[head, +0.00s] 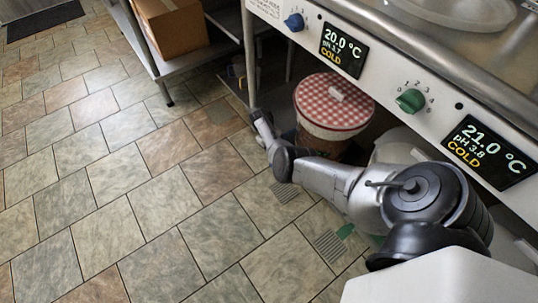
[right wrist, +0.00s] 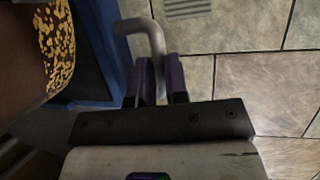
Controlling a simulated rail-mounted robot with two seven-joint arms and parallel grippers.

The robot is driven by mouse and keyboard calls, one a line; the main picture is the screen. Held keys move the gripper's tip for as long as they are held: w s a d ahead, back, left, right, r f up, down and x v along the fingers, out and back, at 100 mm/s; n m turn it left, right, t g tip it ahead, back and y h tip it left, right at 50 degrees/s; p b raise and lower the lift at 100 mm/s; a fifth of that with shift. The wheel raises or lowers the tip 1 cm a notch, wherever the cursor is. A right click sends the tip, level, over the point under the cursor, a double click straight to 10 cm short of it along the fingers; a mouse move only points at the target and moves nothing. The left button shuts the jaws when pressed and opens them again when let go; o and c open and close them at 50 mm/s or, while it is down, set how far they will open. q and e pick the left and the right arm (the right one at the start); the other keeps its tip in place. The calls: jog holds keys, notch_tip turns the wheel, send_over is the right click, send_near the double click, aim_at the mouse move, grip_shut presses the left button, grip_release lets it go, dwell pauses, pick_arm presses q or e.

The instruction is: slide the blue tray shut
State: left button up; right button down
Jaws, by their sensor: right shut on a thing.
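In the right wrist view my right gripper (right wrist: 160,70) has its two purple fingers closed on a grey bent handle (right wrist: 148,27). The handle stands beside the edge of the blue tray (right wrist: 118,50), which runs along the left of that view. A brown item with a yellow-spotted covering (right wrist: 58,45) is at the tray, cut off by the picture edge. In the head view my right arm reaches from the lower right towards the space under the bench; its fingers, the handle and the tray cannot be made out there. My left gripper is not in view.
A bucket with a red checked cover (head: 333,103) stands under the bench (head: 400,60), close behind my arm. A pale bucket (head: 398,146) is partly hidden by the arm. A cardboard box (head: 172,27) sits on a shelf further back. The tiled floor (head: 130,190) at left is clear.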

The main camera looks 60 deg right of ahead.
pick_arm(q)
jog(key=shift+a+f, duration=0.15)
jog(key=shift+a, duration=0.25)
pick_arm(e)
jog(key=shift+s+d+f, duration=0.1)
jog(key=shift+s+d, duration=0.25)
jog(key=shift+d, duration=0.2)
jog(key=shift+s+d, duration=0.3)
jog(key=shift+d, duration=0.25)
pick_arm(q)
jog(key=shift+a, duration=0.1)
pick_arm(e)
jog(key=c, duration=1.5)
grip_release()
jog(key=o, duration=0.4)
jog(key=shift+d, duration=0.25)
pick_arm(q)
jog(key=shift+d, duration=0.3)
pick_arm(e)
jog(key=shift+a, duration=0.1)
